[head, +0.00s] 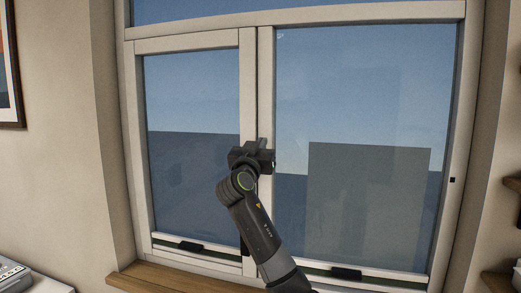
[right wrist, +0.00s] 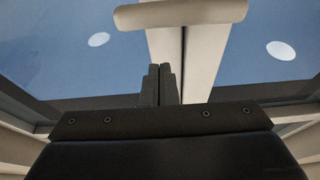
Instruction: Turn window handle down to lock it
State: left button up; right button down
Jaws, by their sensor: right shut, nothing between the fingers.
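The window (head: 258,90) has two pale-framed sashes that meet at a middle post. My right gripper (head: 262,146) is in front of this post at mid height. In the right wrist view its two dark fingers (right wrist: 160,85) are together and empty, pointing at the post (right wrist: 186,70). A pale crossbar with rounded ends, which looks like the window handle (right wrist: 180,13), lies level across the post beyond and above the fingertips. It appears apart from them. In the head view I cannot make out the handle; my gripper and arm cover part of the post. My left gripper is not in view.
A wooden sill (head: 150,277) runs below the window. Small dark fittings (head: 191,247) sit on the lower sash rails. A framed picture (head: 10,70) hangs at the left and shelves (head: 503,283) stand at the right edge. The space before both panes is clear.

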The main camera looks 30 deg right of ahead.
jog(key=shift+w+f+p, duration=0.1)
jog(key=shift+f+p, duration=0.65)
jog(key=shift+f, duration=1.25)
